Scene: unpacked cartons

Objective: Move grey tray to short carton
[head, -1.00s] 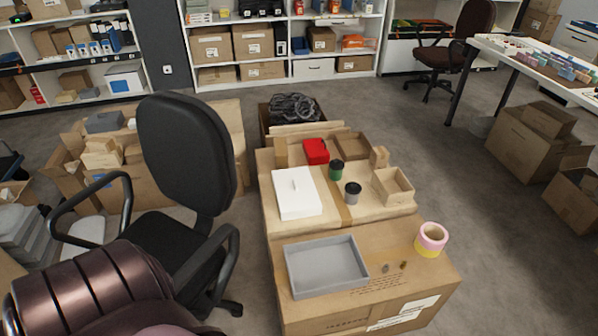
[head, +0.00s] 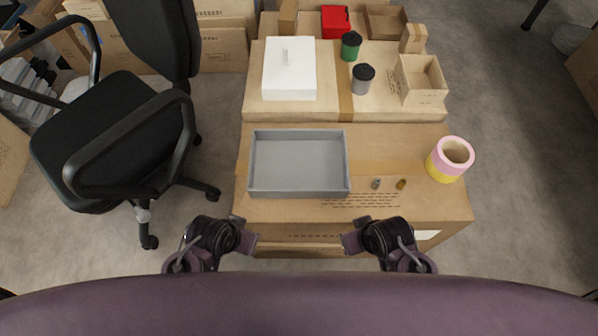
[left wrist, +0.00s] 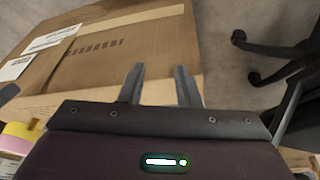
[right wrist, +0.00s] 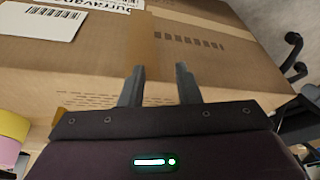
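The grey tray (head: 300,165) is shallow, rectangular and empty. It lies flat on the left part of the front carton (head: 290,212) in the head view. Behind it stands a second carton (head: 290,110), whose top looks higher than the front one's. I cannot tell which carton is the short one. My left gripper (head: 250,236) is open and empty near the front carton's near left edge. My right gripper (head: 347,240) is open and empty farther right along that edge. Both wrist views show spread fingers with nothing between them, facing the carton (left wrist: 120,60) (right wrist: 110,60).
A pink and yellow tape roll (head: 450,160) and two small objects (head: 389,184) share the front carton. An office chair (head: 115,130) stands left.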

